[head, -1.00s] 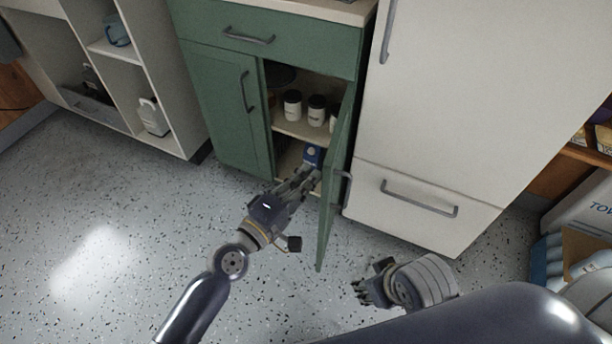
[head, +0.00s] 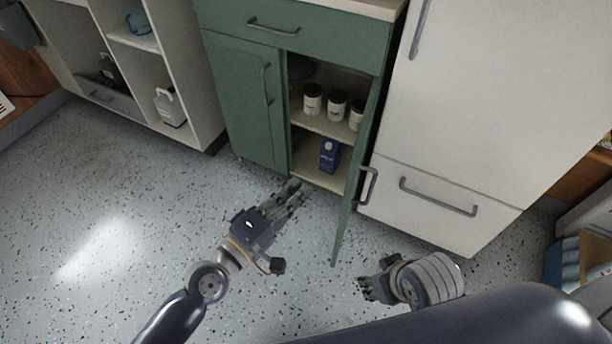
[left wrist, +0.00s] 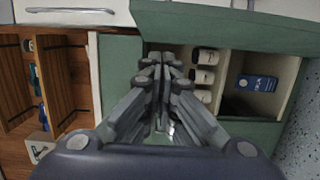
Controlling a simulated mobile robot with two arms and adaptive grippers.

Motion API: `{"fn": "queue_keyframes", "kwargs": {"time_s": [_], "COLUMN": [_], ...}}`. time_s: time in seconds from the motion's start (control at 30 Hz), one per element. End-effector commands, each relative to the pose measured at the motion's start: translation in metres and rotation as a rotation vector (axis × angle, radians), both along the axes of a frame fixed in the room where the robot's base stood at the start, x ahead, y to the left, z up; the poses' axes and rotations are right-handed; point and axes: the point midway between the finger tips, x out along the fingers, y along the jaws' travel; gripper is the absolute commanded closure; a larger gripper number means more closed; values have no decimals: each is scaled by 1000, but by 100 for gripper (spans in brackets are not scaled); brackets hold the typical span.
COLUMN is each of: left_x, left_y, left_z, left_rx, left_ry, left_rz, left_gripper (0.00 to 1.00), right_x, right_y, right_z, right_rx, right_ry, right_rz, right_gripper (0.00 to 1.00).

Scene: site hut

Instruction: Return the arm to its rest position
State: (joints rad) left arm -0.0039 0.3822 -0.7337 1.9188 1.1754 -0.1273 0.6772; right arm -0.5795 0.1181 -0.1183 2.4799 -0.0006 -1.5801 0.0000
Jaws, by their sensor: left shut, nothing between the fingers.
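My left gripper (head: 296,190) is shut and empty in front of the open green cabinet (head: 238,105), beside the inner side of its open door. Its closed fingers (left wrist: 162,62) also fill the middle of the left wrist view. My right gripper (head: 364,289) hangs low over the floor at the right of the open door; whether its fingers are open is unclear. A blue carton (head: 329,156) stands on the cabinet's lower shelf, apart from my left gripper. It also shows in the left wrist view (left wrist: 258,83).
The open cabinet door (head: 350,190) stands out between my two grippers. Several dark-lidded white jars (head: 337,104) stand on the upper shelf. A white fridge (head: 480,110) is at the right. Open shelving (head: 195,80) with a white jug (head: 169,108) is at the left. The floor at left is clear.

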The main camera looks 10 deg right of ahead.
Motion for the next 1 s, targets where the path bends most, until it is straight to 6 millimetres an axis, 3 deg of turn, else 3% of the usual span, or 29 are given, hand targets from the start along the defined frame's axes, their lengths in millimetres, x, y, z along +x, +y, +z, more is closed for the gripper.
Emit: {"fn": "queue_keyframes", "kwargs": {"time_s": [0.2,0.57,0.67,0.8,0.87,1.0], "left_x": [-18,-24,-36,-56,-63,-77], "left_y": [16,16,12,16,24,63], "left_z": [-1,1,0,-14,-25,-58], "left_rx": [1,26,117,365,495,815], "left_ry": [1,-19,-74,-185,-223,-252], "left_rz": [-1,-14,-52,-121,-146,-199], "left_gripper": [100,100,100,100,100,100], "right_x": [0,0,0,0,0,0], "right_y": [-1,1,1,0,0,0], "right_z": [-3,-3,-3,-3,-3,-3], "right_rx": [-5,1,1,0,0,0], "right_ry": [0,-1,-1,0,0,0], "right_rz": [5,3,3,2,2,2], "right_gripper": [60,60,60,60,60,60]}}
